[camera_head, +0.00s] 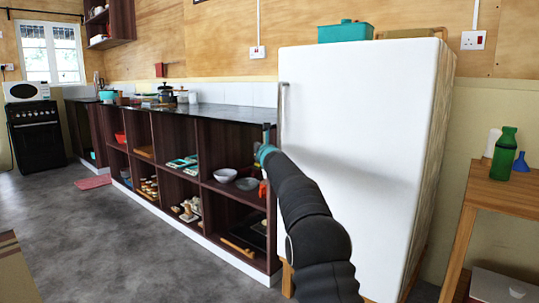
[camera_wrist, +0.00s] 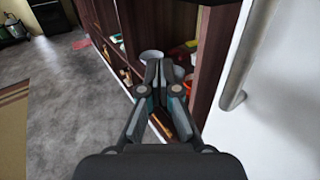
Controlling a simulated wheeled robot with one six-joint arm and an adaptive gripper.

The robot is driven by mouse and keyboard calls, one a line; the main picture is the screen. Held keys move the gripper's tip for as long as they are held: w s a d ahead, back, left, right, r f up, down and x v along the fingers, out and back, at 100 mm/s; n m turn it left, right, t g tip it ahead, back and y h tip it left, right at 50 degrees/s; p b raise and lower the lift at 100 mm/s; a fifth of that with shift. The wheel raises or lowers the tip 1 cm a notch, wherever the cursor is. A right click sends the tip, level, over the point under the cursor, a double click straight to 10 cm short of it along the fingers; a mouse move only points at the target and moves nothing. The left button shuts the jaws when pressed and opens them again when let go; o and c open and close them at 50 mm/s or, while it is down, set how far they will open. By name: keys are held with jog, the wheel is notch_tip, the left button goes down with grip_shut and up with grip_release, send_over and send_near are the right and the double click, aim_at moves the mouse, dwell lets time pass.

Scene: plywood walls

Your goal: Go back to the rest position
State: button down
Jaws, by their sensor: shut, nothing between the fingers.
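My gripper (camera_wrist: 160,80) is shut and empty in the wrist view, its two fingers together in front of the open shelves. In the head view my black arm reaches forward from the lower right, and its end is near the left edge of the white fridge (camera_head: 362,120). The fridge door looks closed. Its metal handle (camera_wrist: 239,62) runs along the right of the wrist view, apart from the fingers.
The dark shelf unit (camera_head: 174,133) with bowls (camera_head: 225,175) and other items stands left of the fridge. A wooden table (camera_head: 492,186) with a green bottle (camera_head: 502,154) is at the right. The grey floor (camera_head: 90,235) at the left is mostly clear.

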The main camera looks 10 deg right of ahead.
jog(key=s+a+f+n+g+y+b, duration=0.3)
jog(key=s+a+f+n+y+b, duration=0.15)
jog(key=a+f+n, duration=0.6)
jog(key=s+a+f+n+g+p, duration=0.1)
jog(key=s+a+f+n+g, duration=0.15)
jog(key=s+n, duration=0.45)
jog(key=s+a+f+n+g+p, duration=0.1)
jog(key=s+a+f+n+g, duration=0.15)
jog(key=s+n, duration=0.4)
jog(key=s+d+f+n+g+h+p, duration=0.15)
jog(key=s+d+n, duration=0.25)
jog(key=s, duration=1.1)
jog(key=s+d+f+n+g+h+p, duration=0.1)
jog(key=s+d+f+n+g+h, duration=0.15)
jog(key=s, duration=1.25)
jog(key=s+d+f+n+g+h+p, duration=0.15)
jog(key=s+d+n, duration=0.3)
jog(key=s, duration=1.15)
jog(key=shift+t, duration=0.55)
jog(key=shift+s+d+r+p, duration=0.15)
jog(key=shift+s+r+p, duration=0.25)
jog(key=shift+s+r, duration=0.6)
jog(key=shift+s+d+r+p, duration=0.1)
jog(key=shift+s+r+p, duration=0.3)
jog(key=shift+s+r, duration=0.6)
